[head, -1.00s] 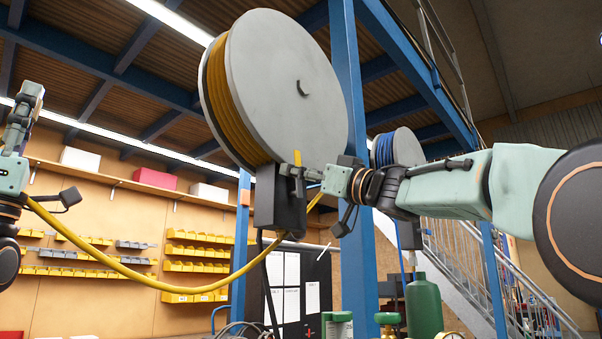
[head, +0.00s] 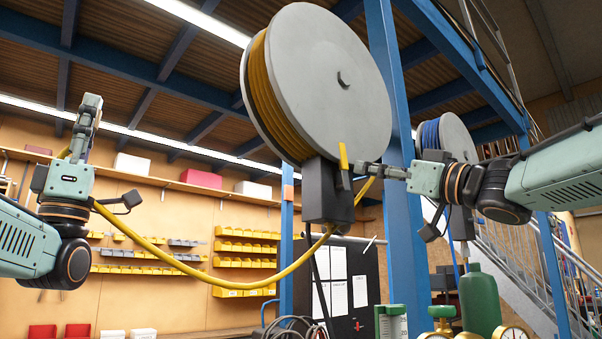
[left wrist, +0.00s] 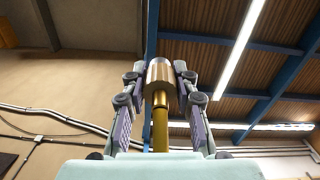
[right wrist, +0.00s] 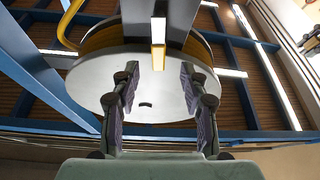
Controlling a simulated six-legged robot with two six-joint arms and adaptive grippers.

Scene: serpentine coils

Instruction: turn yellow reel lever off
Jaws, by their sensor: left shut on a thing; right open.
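The yellow reel lever (head: 343,157) stands up nearly vertical on the dark grey box (head: 328,192) under the large grey reel (head: 335,85) of yellow hose. My right gripper (head: 364,170) is open just right of the lever. In the right wrist view the lever (right wrist: 158,56) lies between the lines of the open fingers, near their tips; I cannot tell whether they touch. My left gripper (head: 91,106) is raised at the left, shut on the end of the yellow hose (head: 190,270). Its brass end fitting (left wrist: 160,85) shows between the fingers in the left wrist view.
The hose sags from the box to my left gripper. A blue post (head: 402,200) stands close behind my right gripper. A second reel with blue hose (head: 447,140) hangs beyond it. Green gas cylinders (head: 480,300) stand at the lower right.

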